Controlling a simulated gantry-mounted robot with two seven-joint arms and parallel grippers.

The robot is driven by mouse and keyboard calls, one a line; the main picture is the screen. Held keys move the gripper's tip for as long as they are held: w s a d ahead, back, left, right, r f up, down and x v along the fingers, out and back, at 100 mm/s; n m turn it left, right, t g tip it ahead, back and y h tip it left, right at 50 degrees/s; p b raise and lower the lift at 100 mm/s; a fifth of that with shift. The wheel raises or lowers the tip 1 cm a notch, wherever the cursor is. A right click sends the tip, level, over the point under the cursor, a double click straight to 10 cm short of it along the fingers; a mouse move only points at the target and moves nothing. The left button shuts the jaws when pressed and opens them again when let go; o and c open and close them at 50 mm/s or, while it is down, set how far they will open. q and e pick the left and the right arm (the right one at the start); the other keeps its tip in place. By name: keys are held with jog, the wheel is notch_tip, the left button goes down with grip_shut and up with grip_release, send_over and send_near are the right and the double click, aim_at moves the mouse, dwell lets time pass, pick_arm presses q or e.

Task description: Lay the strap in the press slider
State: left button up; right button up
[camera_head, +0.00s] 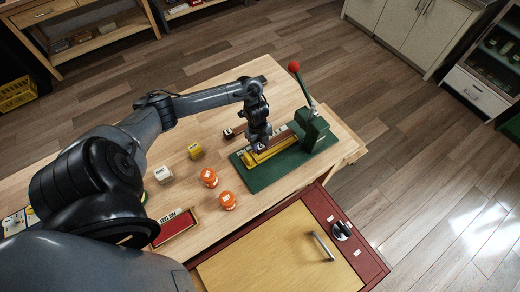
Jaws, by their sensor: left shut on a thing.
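The press has a green base (262,180), a green upright body (312,128) and a lever with a red knob (294,66). A yellow slider (277,149) lies along the base, left of the body. My left gripper (258,147) is over the slider's left part, pointing down. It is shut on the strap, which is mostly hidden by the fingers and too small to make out. I cannot tell whether the strap touches the slider. My right gripper is not in view.
Two orange-lidded jars (228,200), a yellow block (195,151) and a white block (163,174) stand left of the press on the wooden table (205,118). A red tray (176,228) lies nearer. A dark bar (232,132) lies behind the slider.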

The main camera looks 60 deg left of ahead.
pick_arm(q)
notch_tip(320, 180, down, 4)
jog(key=shift+r, duration=0.15)
jog(key=shift+f, duration=0.25)
jog(key=o, duration=1.1)
jog(key=shift+o, duration=0.2)
